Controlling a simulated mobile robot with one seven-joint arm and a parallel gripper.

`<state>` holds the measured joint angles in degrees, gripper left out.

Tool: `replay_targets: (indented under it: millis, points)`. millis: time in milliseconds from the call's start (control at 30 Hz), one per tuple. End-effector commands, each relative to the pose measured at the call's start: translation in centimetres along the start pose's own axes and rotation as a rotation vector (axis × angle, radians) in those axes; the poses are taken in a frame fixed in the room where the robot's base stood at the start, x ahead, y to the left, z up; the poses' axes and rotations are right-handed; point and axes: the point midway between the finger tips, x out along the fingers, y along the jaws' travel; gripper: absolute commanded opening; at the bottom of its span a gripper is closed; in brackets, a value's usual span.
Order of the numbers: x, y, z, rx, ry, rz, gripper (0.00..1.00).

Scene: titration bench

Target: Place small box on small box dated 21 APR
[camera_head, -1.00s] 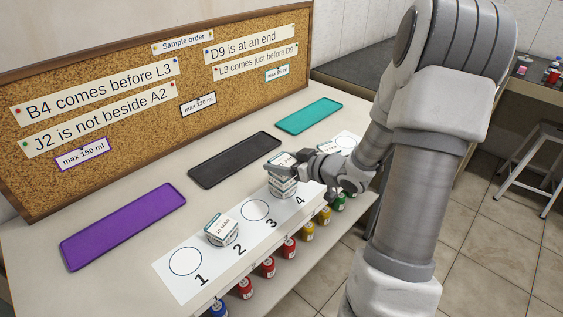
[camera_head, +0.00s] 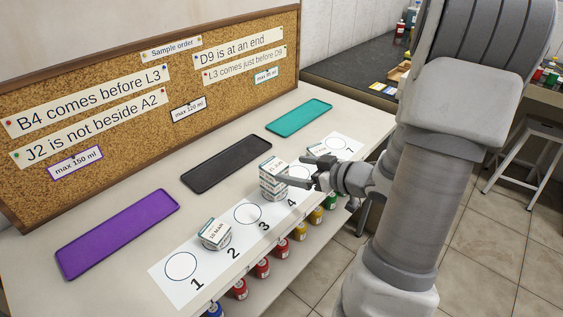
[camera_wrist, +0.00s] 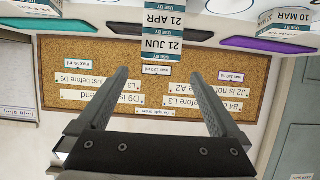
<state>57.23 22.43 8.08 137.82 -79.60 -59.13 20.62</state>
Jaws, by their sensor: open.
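A stack of small white boxes stands at spot 4 in the head view. In the wrist view, which is upside down, the stack shows a box dated 21 JUN (camera_wrist: 162,43) against a box dated 21 APR (camera_wrist: 164,18). The 21 JUN box is the upper one (camera_head: 273,165) and the 21 APR box (camera_head: 272,190) is under it. My gripper (camera_head: 301,170) is open and empty, just right of the stack. Its fingers (camera_wrist: 158,75) point toward the stack in the wrist view, apart from the boxes.
A small box dated 10 MAR (camera_head: 214,234) sits at spot 2. Another small box (camera_head: 316,150) is partly hidden behind my gripper. Purple (camera_head: 118,233), black (camera_head: 227,163) and teal (camera_head: 299,117) trays lie behind the numbered strip (camera_head: 170,290). Spots 1 and 3 are clear. A corkboard (camera_head: 130,135) stands behind.

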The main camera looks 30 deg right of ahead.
Motion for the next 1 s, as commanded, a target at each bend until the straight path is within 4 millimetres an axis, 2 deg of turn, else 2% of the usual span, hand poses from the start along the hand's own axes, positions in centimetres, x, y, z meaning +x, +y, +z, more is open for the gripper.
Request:
replay_targets:
  millis: [33, 100, 300, 833, 1000]
  points:
    - [-1.0, 0.1, -0.2, 0.001, 0.0, 0.004, 1.0]
    - [-1.9, 0.1, -0.1, 0.001, 0.0, 0.003, 1.0]
    - [-3.1, 0.0, 0.0, 0.001, 0.001, 0.0, 1.0]
    - [-3.1, 0.0, 0.0, -0.001, -0.001, 0.001, 1.0]
    - [-2.3, 0.7, -1.7, -0.057, -0.05, 0.049, 1.0]
